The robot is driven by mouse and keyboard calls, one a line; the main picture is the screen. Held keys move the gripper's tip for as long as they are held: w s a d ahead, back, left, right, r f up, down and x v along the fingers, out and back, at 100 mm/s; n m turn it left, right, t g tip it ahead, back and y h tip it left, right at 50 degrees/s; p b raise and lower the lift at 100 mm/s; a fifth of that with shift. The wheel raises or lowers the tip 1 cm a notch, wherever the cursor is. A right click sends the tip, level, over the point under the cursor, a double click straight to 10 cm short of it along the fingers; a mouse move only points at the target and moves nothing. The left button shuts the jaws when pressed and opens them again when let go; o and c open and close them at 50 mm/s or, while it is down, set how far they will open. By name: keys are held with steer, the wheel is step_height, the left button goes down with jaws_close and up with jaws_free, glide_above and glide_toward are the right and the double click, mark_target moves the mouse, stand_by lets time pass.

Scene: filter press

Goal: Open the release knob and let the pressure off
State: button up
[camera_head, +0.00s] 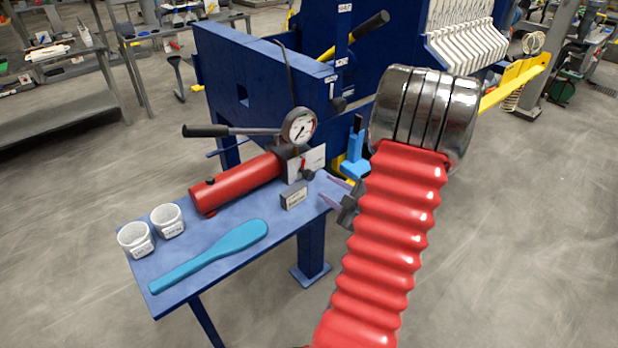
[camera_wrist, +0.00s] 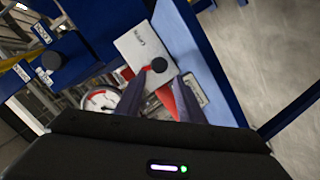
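The release knob (camera_head: 308,174) is a small black knob beside a red part, near the right end of the red pump cylinder (camera_head: 236,184). In the wrist view the round black knob (camera_wrist: 159,65) shows near the fingertips, in front of a white label plate (camera_wrist: 143,44). My gripper (camera_head: 326,188) is open, its two fingers apart and empty, just right of the knob. In the wrist view my gripper (camera_wrist: 164,73) points at the knob; I cannot tell whether it touches. The pressure gauge (camera_head: 299,127) stands above the pump; its needle reading is too small to tell.
The pump's black lever handle (camera_head: 206,131) reaches left. Two white cups (camera_head: 136,239) and a light-blue paddle (camera_head: 212,255) lie on the blue table (camera_head: 180,297). A small dark labelled block (camera_head: 294,196) sits near the knob. The blue press frame (camera_head: 243,85) rises behind.

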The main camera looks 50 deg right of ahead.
mark_target(310, 178)
steer(key=x, duration=1.1)
steer(key=shift+w, duration=0.25)
steer(key=c, duration=0.6)
steer(key=shift+a+f, duration=0.1)
steer(key=shift+a, duration=0.15)
steer(key=shift+c, duration=0.6)
steer(key=shift+d, duration=0.1)
